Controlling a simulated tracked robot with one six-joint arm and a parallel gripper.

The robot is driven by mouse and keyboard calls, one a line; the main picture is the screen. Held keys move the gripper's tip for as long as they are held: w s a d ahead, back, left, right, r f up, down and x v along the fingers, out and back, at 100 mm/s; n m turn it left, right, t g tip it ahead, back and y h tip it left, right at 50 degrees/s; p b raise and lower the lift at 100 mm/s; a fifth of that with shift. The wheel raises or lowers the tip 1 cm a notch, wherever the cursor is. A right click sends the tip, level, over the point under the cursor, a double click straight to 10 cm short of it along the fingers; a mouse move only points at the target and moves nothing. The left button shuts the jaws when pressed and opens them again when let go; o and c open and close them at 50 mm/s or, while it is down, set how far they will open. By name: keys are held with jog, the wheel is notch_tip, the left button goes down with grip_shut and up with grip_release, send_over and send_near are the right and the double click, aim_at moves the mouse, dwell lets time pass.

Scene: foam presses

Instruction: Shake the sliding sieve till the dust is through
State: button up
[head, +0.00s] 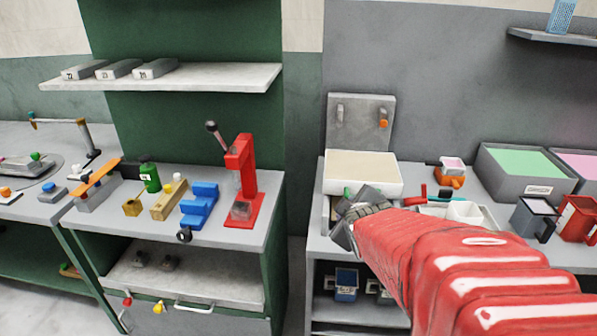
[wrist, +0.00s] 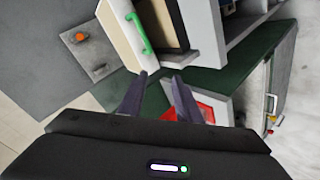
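The sliding sieve (head: 362,170) looks like a shallow white frame with a cream top, on the right-hand bench. Its green handle (head: 347,191) is partly hidden by my gripper in the head view. In the wrist view, the sieve (wrist: 116,24) is at the top, and the green handle (wrist: 139,34) stands on its near side. A box with a dark inside (wrist: 160,20) lies beside it. My gripper (wrist: 159,77) is open, with nothing between its fingers. The fingertips are apart from the handle, which lies beyond them. I cannot make out any dust.
A grey upright panel (head: 361,115) with an orange knob stands behind the sieve. White trays (head: 465,211), a grey cup (head: 533,218) and a red cup (head: 577,218) are to the right. A red press (head: 243,180) stands on the left bench, across a gap.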

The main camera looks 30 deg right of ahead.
jog(key=s+d+f+n+t+y, duration=0.2)
jog(key=d+f+n+t, duration=0.3)
jog(key=d+n, duration=0.4)
jog(key=shift+s+d+f+t+y, duration=0.35)
jog(key=shift+d+f, duration=0.45)
jog(key=shift+d, duration=0.35)
jog(key=shift+w, duration=0.1)
jog(key=x, duration=1.3)
jog(key=shift+w+d+f, duration=0.1)
jog(key=shift+w+d, duration=0.1)
jog(key=shift+w, duration=0.15)
jog(key=shift+c, duration=0.4)
grip_shut()
